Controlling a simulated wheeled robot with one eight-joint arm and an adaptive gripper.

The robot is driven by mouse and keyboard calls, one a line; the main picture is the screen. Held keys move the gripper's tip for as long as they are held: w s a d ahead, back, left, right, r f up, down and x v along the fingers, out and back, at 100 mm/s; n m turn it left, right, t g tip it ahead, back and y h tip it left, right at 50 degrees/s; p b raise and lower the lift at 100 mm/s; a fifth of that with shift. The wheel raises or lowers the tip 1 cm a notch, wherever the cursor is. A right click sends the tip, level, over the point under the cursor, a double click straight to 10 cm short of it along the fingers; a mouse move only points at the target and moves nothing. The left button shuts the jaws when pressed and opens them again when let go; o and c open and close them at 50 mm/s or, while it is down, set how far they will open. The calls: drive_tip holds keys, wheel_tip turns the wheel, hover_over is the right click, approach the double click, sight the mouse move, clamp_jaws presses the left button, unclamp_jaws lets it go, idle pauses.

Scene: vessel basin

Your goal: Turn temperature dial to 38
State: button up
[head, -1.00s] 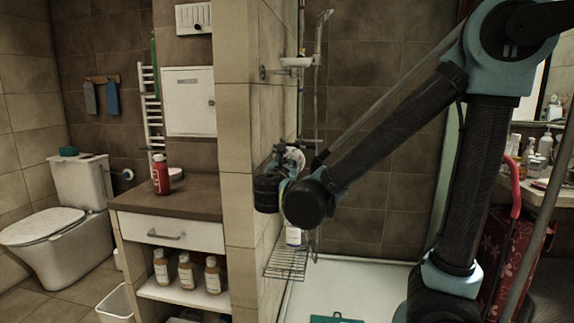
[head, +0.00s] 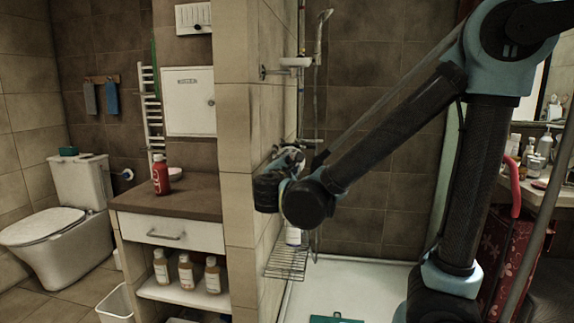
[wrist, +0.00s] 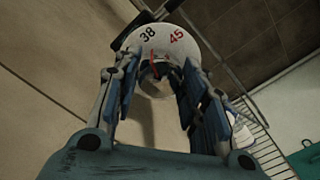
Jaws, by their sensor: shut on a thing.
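The temperature dial (wrist: 161,34) shows in the wrist view as a pale round face marked 38 in black and 45 in red. A thin red pointer (wrist: 153,56) on it aims up, close to the 38. My gripper (wrist: 158,72) is shut on the dial's knob, with one finger on each side; the fingers partly hide the knob. In the head view my gripper (head: 287,160) is at the tiled wall's right face, and the dial is mostly hidden behind it.
A wire shelf (head: 286,263) with a bottle (head: 293,237) is below my gripper. A soap dish (head: 295,62) and shower rail are above. The white shower tray (head: 375,285) lies lower right. A brown counter (head: 185,202) with a red bottle (head: 160,176) stands left of the wall.

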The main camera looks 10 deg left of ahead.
drive_tip(key=shift+a+r, duration=0.1)
idle(0.4)
drive_tip(key=o, duration=1.1)
drive_tip(key=shift+c, duration=0.2)
drive_tip(key=s, duration=1.2)
drive_tip(key=shift+d, duration=0.4)
